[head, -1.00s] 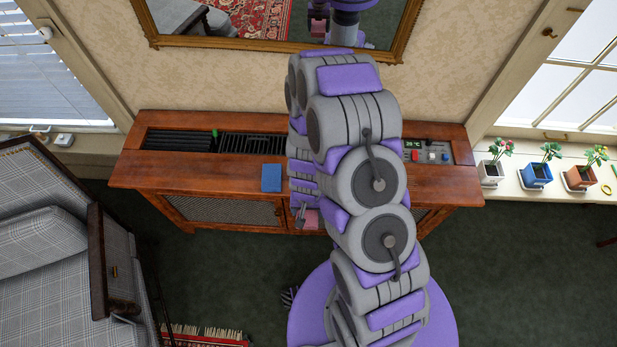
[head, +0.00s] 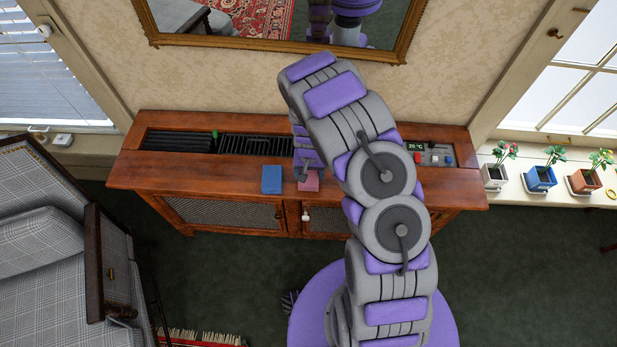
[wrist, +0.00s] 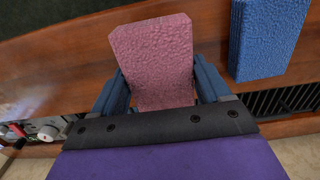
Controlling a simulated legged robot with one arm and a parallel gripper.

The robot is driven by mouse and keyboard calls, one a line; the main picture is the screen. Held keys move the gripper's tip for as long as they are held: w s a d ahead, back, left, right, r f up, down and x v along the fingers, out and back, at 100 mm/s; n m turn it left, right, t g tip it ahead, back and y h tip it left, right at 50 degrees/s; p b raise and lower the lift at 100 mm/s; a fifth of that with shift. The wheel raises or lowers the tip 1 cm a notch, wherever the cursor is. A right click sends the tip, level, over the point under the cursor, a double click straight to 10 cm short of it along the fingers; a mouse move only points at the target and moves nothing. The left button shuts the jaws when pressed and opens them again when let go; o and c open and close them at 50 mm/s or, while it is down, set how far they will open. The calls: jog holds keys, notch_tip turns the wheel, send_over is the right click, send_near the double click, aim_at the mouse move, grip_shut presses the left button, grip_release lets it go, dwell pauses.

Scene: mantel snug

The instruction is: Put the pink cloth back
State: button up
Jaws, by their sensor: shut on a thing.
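The pink cloth (head: 309,183), a thick folded block, is at the front edge of the wooden cabinet top (head: 225,174), just right of a blue cloth (head: 271,180). My gripper (head: 304,174) is shut on it, partly hidden by my arm in the head view. In the wrist view the pink cloth (wrist: 152,58) sits between the two blue-grey fingers of my gripper (wrist: 161,88). The blue cloth (wrist: 268,38) lies close by on the wood there, with a gap between them. I cannot tell whether the pink cloth touches the wood.
A dark grille (head: 256,144) runs along the cabinet top behind the cloths. A small control panel (head: 432,154) is at its right end. A plaid armchair (head: 45,225) stands at left. Potted plants (head: 540,178) line the right sill. A mirror (head: 240,42) hangs above.

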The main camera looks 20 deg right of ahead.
jog(key=f, duration=0.1)
jog(key=d+f+b, duration=0.1)
jog(key=f, duration=0.1)
jog(key=shift+f, duration=0.15)
jog(key=shift+a, duration=0.35)
jog(key=o, duration=0.7)
jog(key=shift+a, duration=0.2)
jog(key=shift+o, duration=1)
jog(key=shift+d, duration=0.35)
notch_tip(320, 180, up, 13)
jog(key=p, duration=0.2)
jog(key=shift+s+p, duration=0.1)
jog(key=shift+p, duration=0.3)
notch_tip(320, 180, up, 13)
send_over(311, 177)
jog(key=s, duration=0.5)
jog(key=s+r+n, duration=0.1)
jog(key=s+r, duration=0.4)
jog(key=s, duration=0.4)
jog(key=s+r+n+g, duration=0.1)
jog(key=s+r, duration=0.5)
jog(key=s, duration=0.3)
jog(key=s+r+n, duration=0.1)
jog(key=s+r, duration=0.4)
jog(key=s, duration=0.5)
jog(key=shift+r+n+g, duration=0.3)
jog(key=shift+r+g, duration=0.05)
jog(key=shift+g, duration=0.05)
